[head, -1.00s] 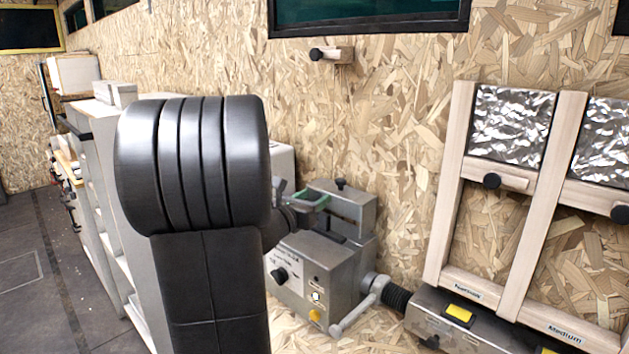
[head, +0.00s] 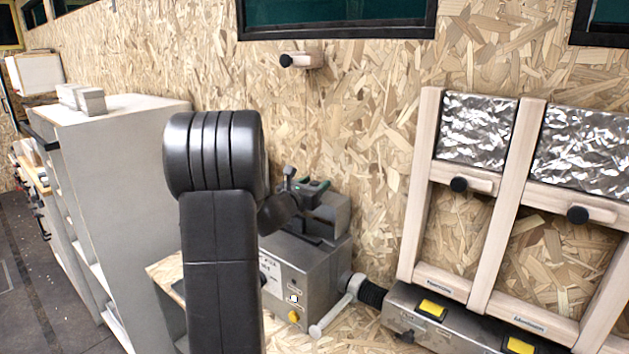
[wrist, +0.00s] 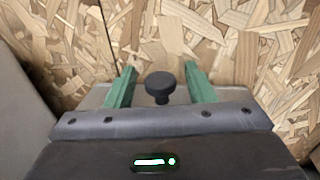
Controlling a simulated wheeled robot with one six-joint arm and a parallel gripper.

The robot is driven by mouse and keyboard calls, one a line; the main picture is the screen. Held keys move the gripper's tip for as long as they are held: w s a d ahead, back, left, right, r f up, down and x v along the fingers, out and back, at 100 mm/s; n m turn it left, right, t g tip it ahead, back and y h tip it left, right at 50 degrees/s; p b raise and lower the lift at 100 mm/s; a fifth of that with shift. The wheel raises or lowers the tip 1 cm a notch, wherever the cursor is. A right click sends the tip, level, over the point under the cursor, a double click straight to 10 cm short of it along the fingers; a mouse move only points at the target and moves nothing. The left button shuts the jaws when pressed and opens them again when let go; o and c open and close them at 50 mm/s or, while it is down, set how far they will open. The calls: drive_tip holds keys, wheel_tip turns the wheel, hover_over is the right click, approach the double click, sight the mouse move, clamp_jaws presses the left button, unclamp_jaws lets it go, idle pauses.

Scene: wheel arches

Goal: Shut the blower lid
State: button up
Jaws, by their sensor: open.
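The blower (head: 312,268) is a grey metal box on the wooden bench, with a yellow button and small controls on its front. Its grey lid (head: 335,215) stands up at the back of the box, with a dark gap in front of it, so it looks open. My gripper (head: 312,184) is over the lid, partly hidden by my arm. In the wrist view my gripper (wrist: 160,68) has its two green fingers apart, one on each side of the lid's black knob (wrist: 160,88). A gap shows between knob and each finger. The lid (wrist: 238,97) shows behind the knob.
A ribbed black hose (head: 371,292) and a grey handle (head: 335,308) are at the blower's right. Wooden frames with foil panels (head: 475,130) lean at the right. A white shelf unit (head: 120,160) stands at the left. A chipboard wall is close behind.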

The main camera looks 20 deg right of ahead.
drive_tip(key=shift+w+d, duration=0.2)
clamp_jaws()
